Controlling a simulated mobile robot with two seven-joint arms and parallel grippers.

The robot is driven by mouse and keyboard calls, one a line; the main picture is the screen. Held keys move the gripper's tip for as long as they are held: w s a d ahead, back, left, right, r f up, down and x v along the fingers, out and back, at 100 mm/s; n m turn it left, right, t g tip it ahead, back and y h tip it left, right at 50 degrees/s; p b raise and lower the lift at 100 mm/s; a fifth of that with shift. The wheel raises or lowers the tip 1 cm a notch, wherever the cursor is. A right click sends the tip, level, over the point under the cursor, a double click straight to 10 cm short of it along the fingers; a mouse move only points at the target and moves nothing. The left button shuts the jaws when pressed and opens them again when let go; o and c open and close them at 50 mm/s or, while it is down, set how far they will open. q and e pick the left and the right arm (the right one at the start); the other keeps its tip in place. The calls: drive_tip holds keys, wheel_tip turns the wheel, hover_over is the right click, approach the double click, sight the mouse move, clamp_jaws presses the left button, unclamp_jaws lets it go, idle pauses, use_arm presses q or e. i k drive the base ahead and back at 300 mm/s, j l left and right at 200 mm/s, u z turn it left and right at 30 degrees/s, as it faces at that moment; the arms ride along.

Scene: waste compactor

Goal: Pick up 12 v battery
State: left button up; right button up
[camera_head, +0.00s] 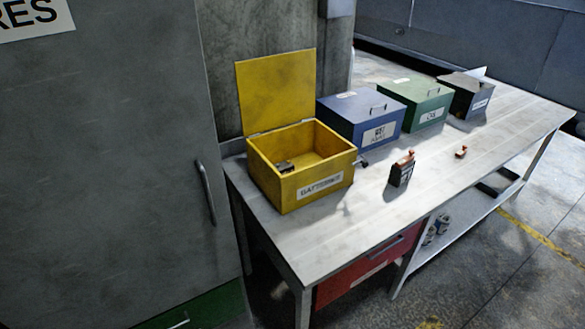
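A small dark block-shaped battery (398,175) with a reddish-orange top stands upright on the workbench, in front of the blue box. It looks like the 12 v battery, but its marking is too small to read. Neither of my grippers is in view. An open yellow box (318,184) labelled for batteries stands left of the battery, with its lid raised at the back. A small dark item (285,167) lies inside it.
A closed blue box (361,121), a closed green box (416,103) and a dark grey box (467,96) line the bench's back. A small orange item (461,152) lies right of the battery. The front of the workbench (330,238) is clear. A grey cabinet (110,165) stands at left.

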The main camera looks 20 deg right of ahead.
sight(397, 177)
drive_tip(key=z, duration=1.5)
